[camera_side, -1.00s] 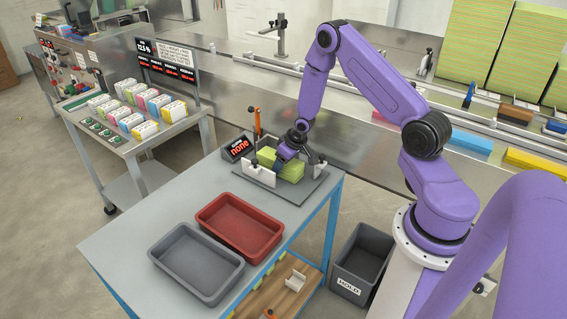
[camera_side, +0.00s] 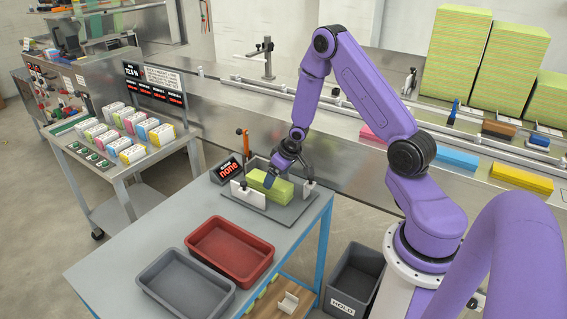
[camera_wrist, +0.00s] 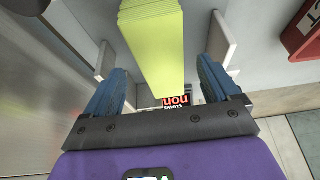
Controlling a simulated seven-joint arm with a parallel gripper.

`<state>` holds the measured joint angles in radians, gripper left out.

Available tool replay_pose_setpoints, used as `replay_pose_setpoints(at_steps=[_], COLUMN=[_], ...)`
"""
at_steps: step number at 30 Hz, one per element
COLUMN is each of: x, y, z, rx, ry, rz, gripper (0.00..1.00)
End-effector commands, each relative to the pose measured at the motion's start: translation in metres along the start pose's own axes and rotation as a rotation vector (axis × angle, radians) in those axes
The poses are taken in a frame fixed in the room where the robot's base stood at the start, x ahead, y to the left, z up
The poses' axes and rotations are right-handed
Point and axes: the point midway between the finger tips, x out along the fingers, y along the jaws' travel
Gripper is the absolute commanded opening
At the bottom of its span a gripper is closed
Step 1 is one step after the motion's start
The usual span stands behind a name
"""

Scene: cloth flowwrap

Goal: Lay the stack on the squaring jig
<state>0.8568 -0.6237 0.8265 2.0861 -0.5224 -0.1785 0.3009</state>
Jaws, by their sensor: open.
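The yellow-green stack of sheets (camera_side: 277,189) lies flat on the squaring jig (camera_side: 246,204), between its upright white plates. In the wrist view the stack (camera_wrist: 153,45) shows as a layered block extending between the two blue fingers. My gripper (camera_side: 271,179) is just above the stack in the side view. In the wrist view my gripper (camera_wrist: 160,85) is open, with a gap between the stack and each finger. The jig's pale upright plates (camera_wrist: 222,42) stand outside the fingers. The far end of the stack is cut off in the wrist view.
A red tray (camera_side: 229,249) and a grey tray (camera_side: 186,284) stand on the same table (camera_side: 130,240). A grey HOLD bin (camera_side: 352,280) is below. The table's left part is clear.

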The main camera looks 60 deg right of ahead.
Motion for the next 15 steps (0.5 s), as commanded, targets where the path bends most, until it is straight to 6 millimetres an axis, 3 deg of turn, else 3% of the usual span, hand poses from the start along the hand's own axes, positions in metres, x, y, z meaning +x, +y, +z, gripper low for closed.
replay_pose_setpoints(at_steps=[8, 15], x=[-0.043, -0.058], y=[0.000, -0.001], z=[0.000, -0.001], rx=[-0.003, -0.001], ry=[0.002, 0.002], rz=[0.002, -0.002], gripper=[0.89, 0.89])
